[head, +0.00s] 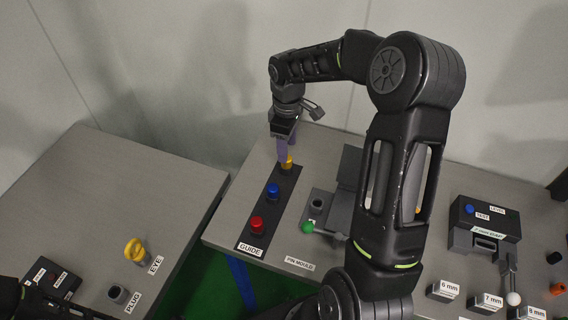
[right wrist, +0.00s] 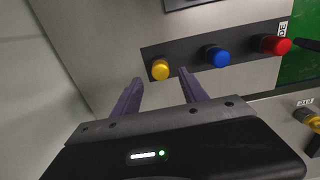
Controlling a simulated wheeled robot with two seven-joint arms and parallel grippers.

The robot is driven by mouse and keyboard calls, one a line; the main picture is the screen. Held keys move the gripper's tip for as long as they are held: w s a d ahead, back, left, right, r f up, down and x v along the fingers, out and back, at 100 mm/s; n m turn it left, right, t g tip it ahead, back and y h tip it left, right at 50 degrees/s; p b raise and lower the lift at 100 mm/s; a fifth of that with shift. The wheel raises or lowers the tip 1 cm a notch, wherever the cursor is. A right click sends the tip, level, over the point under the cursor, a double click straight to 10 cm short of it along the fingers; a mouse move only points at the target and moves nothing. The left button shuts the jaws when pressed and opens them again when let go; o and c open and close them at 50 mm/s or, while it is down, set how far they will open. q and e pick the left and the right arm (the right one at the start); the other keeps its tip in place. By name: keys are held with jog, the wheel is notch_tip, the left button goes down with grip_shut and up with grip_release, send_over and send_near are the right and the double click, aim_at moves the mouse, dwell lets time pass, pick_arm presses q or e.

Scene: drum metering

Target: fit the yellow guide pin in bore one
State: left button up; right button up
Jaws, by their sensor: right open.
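The yellow guide pin (head: 287,162) stands at the far end of the black GUIDE rack (head: 262,222), partly hidden by my gripper. It also shows in the right wrist view (right wrist: 160,70). My right gripper (head: 286,150) is open, its purple fingers pointing down at the yellow pin. In the right wrist view the pin's head appears between and slightly beyond the fingertips of my right gripper (right wrist: 160,76); I cannot tell whether they touch it. I cannot pick out bore one; my right arm covers part of the bench. My left gripper is not in view.
A blue pin (head: 272,190) and a red pin (head: 257,223) stand in the same rack, nearer the front. A grey fixture with a green knob (head: 307,226) stands right of it. A TEST device (head: 485,222) is farther right. A gap separates the left table (head: 120,200).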

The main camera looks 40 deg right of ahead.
jog(key=f+b, duration=0.1)
jog(key=f, duration=0.1)
jog(key=f+b, duration=0.1)
jog(key=shift+a+f, duration=0.2)
jog(key=shift+f, duration=0.2)
jog(key=shift+d+f+b, duration=0.2)
jog(key=shift+f+b, duration=0.15)
jog(key=shift+b, duration=0.1)
jog(key=shift+f, duration=0.15)
jog(key=shift+a, duration=0.1)
jog(key=shift+c, duration=0.2)
grip_shut()
dwell(0.6)
dwell(0.7)
